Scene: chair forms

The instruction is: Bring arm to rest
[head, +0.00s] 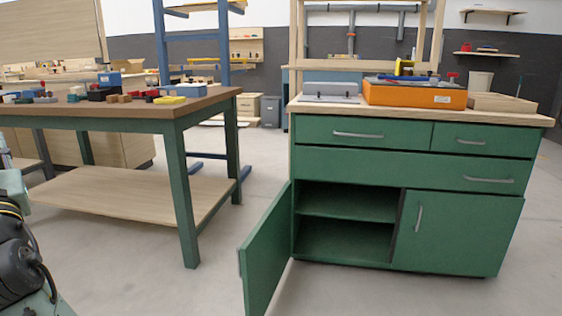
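My gripper is not in view. Part of my own arm or body (18,250), dark with a black cable, shows at the lower left edge. No task object is held in view. A green cabinet (365,164) with a wooden top stands at the right. Its left door (265,258) hangs open toward me, and the shelf space behind it looks empty. Its right door (455,232) and its drawers are shut.
A green-legged workbench (180,140) with several small coloured parts on top stands at the left. An orange box (415,94), a grey case (330,90) and a wooden tray (502,103) sit on the cabinet top. Bare floor (165,285) lies between bench and open door.

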